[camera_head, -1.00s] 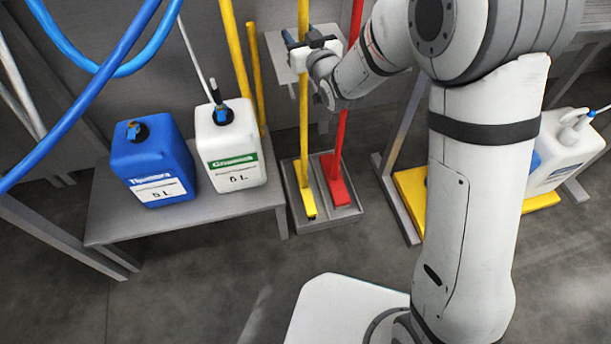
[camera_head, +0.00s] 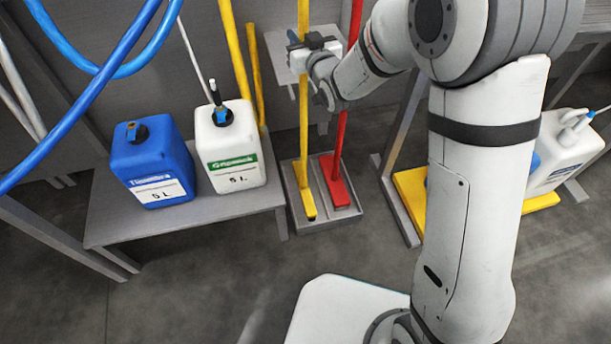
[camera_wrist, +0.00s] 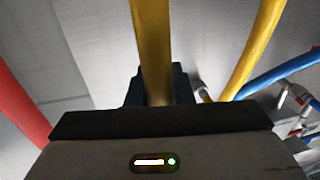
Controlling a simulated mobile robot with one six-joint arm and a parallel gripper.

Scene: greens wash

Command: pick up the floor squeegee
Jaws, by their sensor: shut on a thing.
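The floor squeegee (camera_head: 304,115) is a yellow pole with a yellow foot (camera_head: 309,206). It stands nearly upright, its foot in a grey floor tray (camera_head: 319,221). My gripper (camera_head: 304,47) is shut on the upper part of this pole. In the wrist view the yellow pole (camera_wrist: 152,45) rises from between the dark jaws (camera_wrist: 157,88). The exact contact is partly hidden by the gripper body.
A red-handled tool (camera_head: 342,125) stands in the tray just right of the squeegee. A low grey bench (camera_head: 160,225) at left holds a blue canister (camera_head: 150,160) and a white canister (camera_head: 231,155). Another yellow pole (camera_head: 236,50) and blue hoses (camera_head: 85,100) are at left.

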